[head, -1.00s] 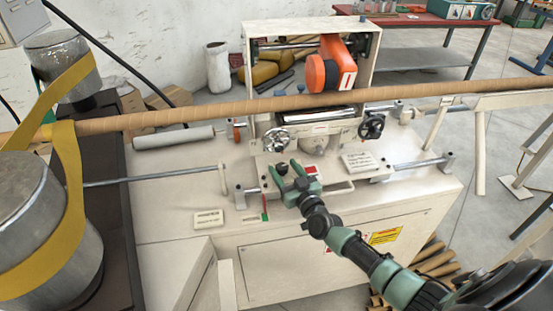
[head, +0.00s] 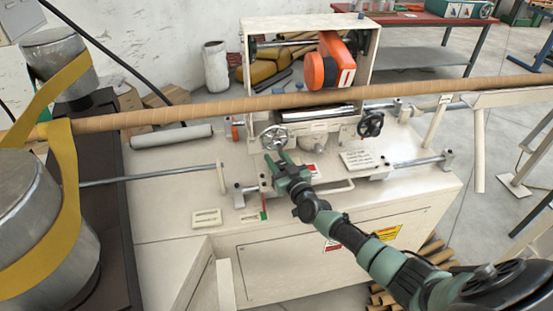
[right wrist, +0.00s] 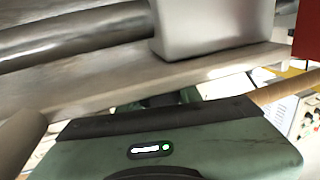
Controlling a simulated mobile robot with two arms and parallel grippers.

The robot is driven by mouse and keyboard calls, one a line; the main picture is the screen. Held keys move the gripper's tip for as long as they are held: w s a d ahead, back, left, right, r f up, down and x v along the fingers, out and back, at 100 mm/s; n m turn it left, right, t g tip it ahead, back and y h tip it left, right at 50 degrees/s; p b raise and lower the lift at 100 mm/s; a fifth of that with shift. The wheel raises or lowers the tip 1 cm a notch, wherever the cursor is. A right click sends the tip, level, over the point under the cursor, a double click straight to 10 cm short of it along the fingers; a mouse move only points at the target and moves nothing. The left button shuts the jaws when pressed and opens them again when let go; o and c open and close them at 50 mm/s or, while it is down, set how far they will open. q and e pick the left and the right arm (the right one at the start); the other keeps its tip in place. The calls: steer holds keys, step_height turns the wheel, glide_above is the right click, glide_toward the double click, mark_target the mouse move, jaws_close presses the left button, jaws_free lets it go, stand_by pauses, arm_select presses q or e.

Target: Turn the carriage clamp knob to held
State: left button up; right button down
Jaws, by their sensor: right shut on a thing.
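My right gripper (head: 277,159) reaches in from the lower right over the carriage (head: 325,172), its green fingers just in front of the silver handwheel (head: 273,139). It is shut on the small black clamp knob, which the fingers and gripper body now hide; its exact turn position cannot be read. In the right wrist view, the green gripper body (right wrist: 180,145) fills the bottom, and the fingertips and knob are hidden. My left gripper is not in view.
A long brown paper tube (head: 300,100) crosses above the carriage. A black handwheel (head: 370,124) sits to the right, beside a label plate (head: 361,160). An orange unit (head: 330,62) hangs in the frame behind. A steel rod (head: 150,175) runs left. The front bench top is mostly clear.

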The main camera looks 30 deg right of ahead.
steer(key=shift+r+h+p, duration=0.1)
steer(key=shift+h+p, duration=0.2)
steer(key=shift+p, duration=0.2)
steer(key=m+h+p, duration=0.1)
steer(key=h+p, duration=0.1)
steer(key=m+h+p, duration=0.1)
steer(key=m+p, duration=0.1)
steer(key=shift+d+r+g+h, duration=0.1)
steer(key=shift+d+g+h, duration=0.1)
steer(key=shift+g+h, duration=0.15)
steer(key=shift+s+d+m+g+h+p, duration=0.15)
steer(key=shift+m+g+h+p, duration=0.35)
steer(key=shift+h, duration=0.75)
steer(key=shift+d+f+m+h, duration=0.1)
steer(key=shift+f+m+h, duration=0.15)
steer(key=shift+m+h, duration=0.35)
steer(key=shift+d+f+m+g+h, duration=0.1)
steer(key=shift+d+m+g+h, duration=0.1)
steer(key=shift+m+g+h, duration=0.55)
steer(key=shift+s+d+m+g+h+b, duration=0.2)
steer(key=shift+m+g+h+b, duration=0.35)
steer(key=shift+h, duration=0.3)
steer(key=shift+s+d+m+g+h+b, duration=0.1)
steer(key=shift+d+m+g+h+b, duration=0.05)
steer(key=shift+m+g+h+b, duration=0.55)
steer(key=shift+t, duration=0.25)
steer(key=c, duration=1)
jaws_free()
